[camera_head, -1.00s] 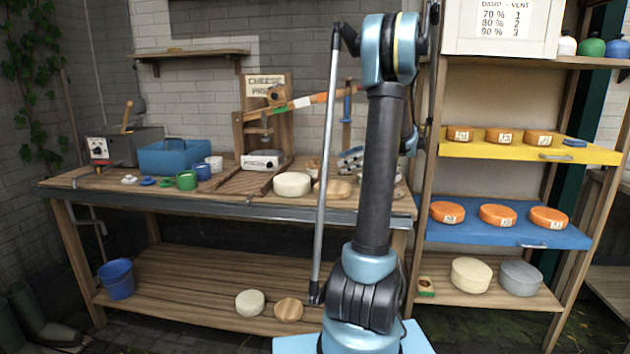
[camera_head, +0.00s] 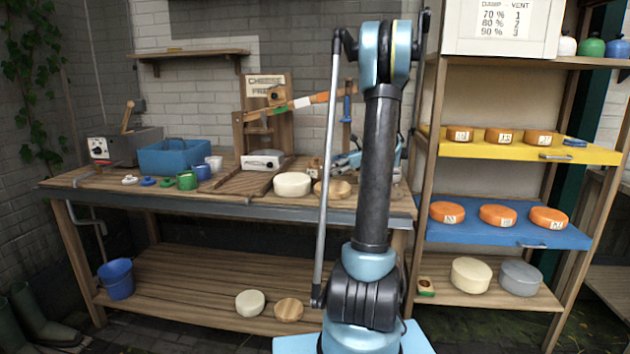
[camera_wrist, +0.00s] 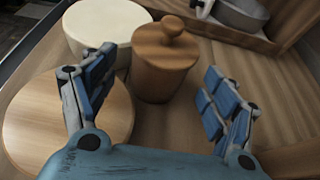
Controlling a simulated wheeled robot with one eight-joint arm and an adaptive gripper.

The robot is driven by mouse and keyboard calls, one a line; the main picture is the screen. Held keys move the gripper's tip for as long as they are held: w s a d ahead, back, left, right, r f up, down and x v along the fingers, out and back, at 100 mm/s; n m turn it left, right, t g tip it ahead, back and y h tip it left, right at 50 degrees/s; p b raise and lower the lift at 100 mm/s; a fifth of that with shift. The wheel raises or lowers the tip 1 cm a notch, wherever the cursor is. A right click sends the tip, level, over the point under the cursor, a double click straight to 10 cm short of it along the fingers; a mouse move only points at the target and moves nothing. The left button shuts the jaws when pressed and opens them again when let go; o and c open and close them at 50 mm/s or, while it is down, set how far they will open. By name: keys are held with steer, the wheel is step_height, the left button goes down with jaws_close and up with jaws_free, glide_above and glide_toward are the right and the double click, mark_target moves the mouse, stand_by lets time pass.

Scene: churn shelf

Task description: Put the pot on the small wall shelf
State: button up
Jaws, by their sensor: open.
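A brown lidded pot with a round knob (camera_wrist: 165,60) stands upright on the workbench in the wrist view. My gripper (camera_wrist: 158,88) is open, with its two blue-padded fingers apart and the pot just ahead of the gap between them. In the head view my gripper (camera_head: 347,160) is low over the bench's right part, partly hidden by my arm. The pot is hard to make out there. The small wall shelf (camera_head: 195,54) is on the brick wall at the upper left, with a small flat item on it.
A pale cheese wheel (camera_wrist: 108,28) and a round wooden board (camera_wrist: 60,125) lie left of the pot. A cheese press (camera_head: 265,130) stands behind on the bench. A blue bin (camera_head: 173,157) and cups are farther left. A tall shelf rack (camera_head: 430,190) stands right of my arm.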

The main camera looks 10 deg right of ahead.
mark_target(319, 171)
steer(key=shift+x, duration=2)
steer(key=shift+w+d, duration=0.1)
jaws_close()
